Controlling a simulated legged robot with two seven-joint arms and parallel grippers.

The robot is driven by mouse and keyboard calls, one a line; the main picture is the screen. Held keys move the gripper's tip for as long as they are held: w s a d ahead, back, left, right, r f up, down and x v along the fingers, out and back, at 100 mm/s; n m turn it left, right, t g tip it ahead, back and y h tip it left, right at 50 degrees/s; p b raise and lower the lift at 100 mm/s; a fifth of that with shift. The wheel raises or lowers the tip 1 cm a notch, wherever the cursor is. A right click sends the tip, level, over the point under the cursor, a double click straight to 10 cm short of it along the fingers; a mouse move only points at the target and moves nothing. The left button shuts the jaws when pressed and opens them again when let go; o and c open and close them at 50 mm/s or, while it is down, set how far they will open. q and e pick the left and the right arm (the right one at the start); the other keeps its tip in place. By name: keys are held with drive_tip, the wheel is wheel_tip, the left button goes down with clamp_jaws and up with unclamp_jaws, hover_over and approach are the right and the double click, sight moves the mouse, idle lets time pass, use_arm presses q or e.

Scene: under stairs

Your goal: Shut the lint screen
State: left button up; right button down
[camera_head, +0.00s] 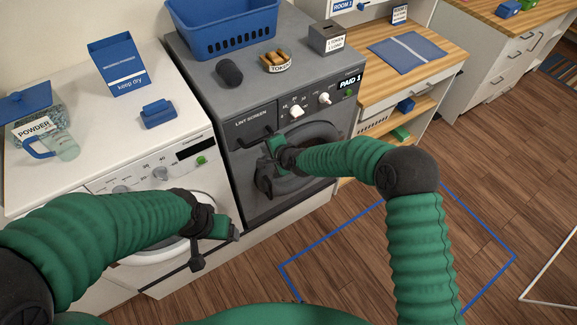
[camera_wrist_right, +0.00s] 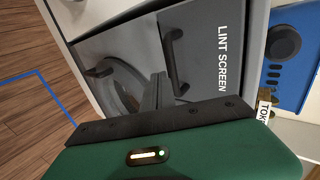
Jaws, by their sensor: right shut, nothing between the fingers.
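The lint screen is a dark grey panel marked LINT SCREEN (camera_head: 252,119) at the upper left of the grey dryer front (camera_head: 243,165). In the right wrist view the lint screen (camera_wrist_right: 203,50) shows its black bar handle (camera_wrist_right: 172,48). I cannot tell how far it stands out from the front. My right gripper (camera_head: 270,142) is in front of the dryer, close to the panel. Its fingers (camera_wrist_right: 157,90) are shut and empty, pointing at the panel near the handle; contact is unclear. My left gripper (camera_head: 218,238) hangs in front of the white washer, and its finger opening is unclear.
The dryer's round door (camera_head: 310,145) lies just below and right of the panel, partly behind my right arm. A blue basket (camera_head: 222,28), a dark roll (camera_head: 229,73) and a token dish (camera_head: 276,64) stand on the dryer. The white washer (camera_head: 85,100) adjoins it at left.

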drive_tip(key=b+v, duration=0.2)
drive_tip(key=v, duration=0.9)
drive_tip(key=s+d+f+n+g+h+b, duration=0.1)
drive_tip(key=s+d+f+n+h, duration=0.15)
drive_tip(key=s+d, duration=0.5)
drive_tip(key=s+d+f+n+g+h+b, duration=0.15)
drive_tip(key=s+d+n, duration=0.25)
drive_tip(key=d, duration=0.6)
use_arm(q)
drive_tip(key=f, duration=0.1)
drive_tip(key=d+f, duration=0.1)
drive_tip(key=s+f, duration=0.1)
drive_tip(key=shift+d+f, duration=0.35)
drive_tip(key=shift+f, duration=0.05)
use_arm(e)
drive_tip(key=s+d+n+g+h, duration=0.1)
drive_tip(key=s+d+n, duration=0.1)
drive_tip(key=s+d, duration=0.2)
drive_tip(key=s+d+n+g+h, duration=0.1)
drive_tip(key=s+d, duration=0.4)
drive_tip(key=s, duration=0.5)
drive_tip(key=shift+d+n+g, duration=0.2)
drive_tip(key=shift+n+g, duration=0.35)
